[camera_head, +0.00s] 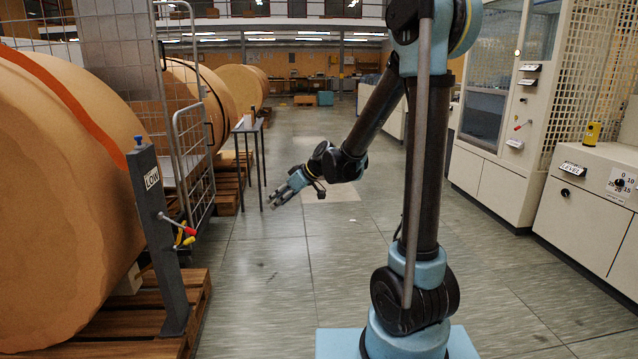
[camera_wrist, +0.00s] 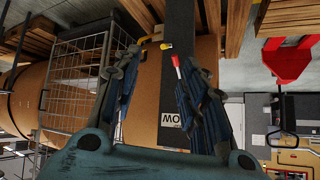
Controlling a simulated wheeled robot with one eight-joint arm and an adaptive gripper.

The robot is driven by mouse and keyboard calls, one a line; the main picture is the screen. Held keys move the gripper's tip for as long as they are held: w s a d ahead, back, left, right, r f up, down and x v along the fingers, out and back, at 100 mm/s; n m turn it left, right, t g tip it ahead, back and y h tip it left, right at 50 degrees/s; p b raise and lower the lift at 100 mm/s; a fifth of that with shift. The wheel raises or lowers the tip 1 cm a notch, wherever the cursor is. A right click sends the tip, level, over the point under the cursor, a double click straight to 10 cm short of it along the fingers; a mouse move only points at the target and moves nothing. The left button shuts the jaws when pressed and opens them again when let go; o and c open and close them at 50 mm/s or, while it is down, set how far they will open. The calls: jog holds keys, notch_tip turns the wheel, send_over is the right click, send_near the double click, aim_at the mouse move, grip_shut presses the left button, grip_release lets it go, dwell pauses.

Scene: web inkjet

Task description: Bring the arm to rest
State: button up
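My arm shows in the head view, reaching from its upright column down and left over the aisle floor. My gripper (camera_head: 276,199) hangs in free air at its end, touching nothing that I can see. In the wrist view my gripper (camera_wrist: 157,62) has its two blue-and-dark fingers spread apart, with nothing held between them. Behind them is a grey post (camera_wrist: 180,22) with an upside-down label and red and yellow lever ends. The same grey post (camera_head: 158,250), labelled LOW, stands left of my gripper in the head view.
Large paper rolls (camera_head: 55,200) on wooden pallets and a wire cage (camera_head: 190,150) line the left. Cream machine cabinets (camera_head: 490,170) line the right. A small dark table (camera_head: 248,128) stands beyond my gripper. The wrist view shows red equipment (camera_wrist: 290,62).

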jog(key=s+d+m+h, duration=0.25)
jog(key=s+d, duration=0.35)
jog(key=d, duration=0.3)
jog(key=s+d+m+h, duration=0.2)
jog(key=s+d+m, duration=0.1)
jog(key=s+d, duration=0.5)
jog(key=s+d+f+m+h, duration=0.4)
jog(key=s+d+f+m, duration=0.1)
jog(key=s+d, duration=0.9)
jog(key=shift+s+d+f+m+g, duration=0.2)
jog(key=shift+s+d+m+g, duration=0.2)
jog(key=shift+d+m, duration=0.45)
jog(key=shift+c, duration=0.7)
